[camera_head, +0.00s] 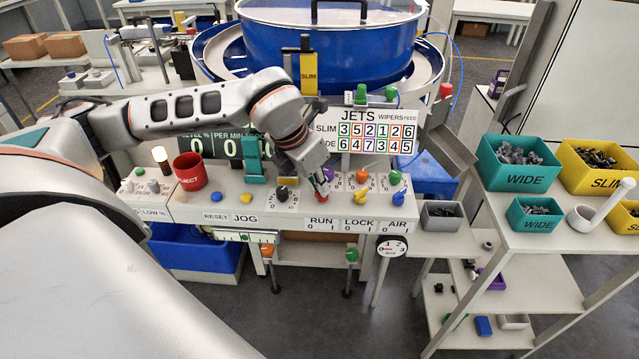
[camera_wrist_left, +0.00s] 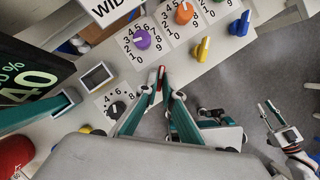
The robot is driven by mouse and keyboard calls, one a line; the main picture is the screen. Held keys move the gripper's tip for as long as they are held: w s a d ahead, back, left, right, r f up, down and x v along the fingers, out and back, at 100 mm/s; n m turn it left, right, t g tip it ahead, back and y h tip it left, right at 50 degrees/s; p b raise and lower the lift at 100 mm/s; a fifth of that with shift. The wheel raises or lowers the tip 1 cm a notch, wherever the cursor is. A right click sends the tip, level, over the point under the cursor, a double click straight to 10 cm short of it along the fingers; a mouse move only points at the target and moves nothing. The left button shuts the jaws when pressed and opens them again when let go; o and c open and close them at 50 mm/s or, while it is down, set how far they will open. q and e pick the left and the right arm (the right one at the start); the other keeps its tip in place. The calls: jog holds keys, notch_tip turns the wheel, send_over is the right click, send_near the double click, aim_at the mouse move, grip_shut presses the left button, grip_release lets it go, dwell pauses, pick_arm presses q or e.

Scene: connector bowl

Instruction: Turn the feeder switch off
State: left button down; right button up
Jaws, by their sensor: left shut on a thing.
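The feeder panel (camera_head: 190,208) is a pale sloped console. A small red switch handle (camera_head: 325,197) stands just above its RUN label (camera_head: 320,224), with 0 and 1 marks below. My left gripper (camera_head: 322,188) reaches down onto this red handle. In the left wrist view its teal fingers (camera_wrist_left: 163,82) are closed together around the red handle (camera_wrist_left: 161,72). The fingers hide much of the handle, so I cannot tell which mark it points to. What looks like my right gripper (camera_wrist_left: 268,112) shows at the right of the wrist view, away from the panel; its opening is unclear.
A yellow switch (camera_head: 360,196) and a blue switch (camera_head: 397,197) stand close to the right. A black dial (camera_head: 282,193) and a teal lever (camera_head: 254,158) are to the left. A red cup (camera_head: 190,172) and a blue bowl (camera_head: 325,50) are further off. Bins (camera_head: 518,163) fill the right table.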

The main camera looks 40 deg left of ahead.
pick_arm(q)
jog(key=c, duration=2.2)
grip_release()
jog(key=v, duration=1.2)
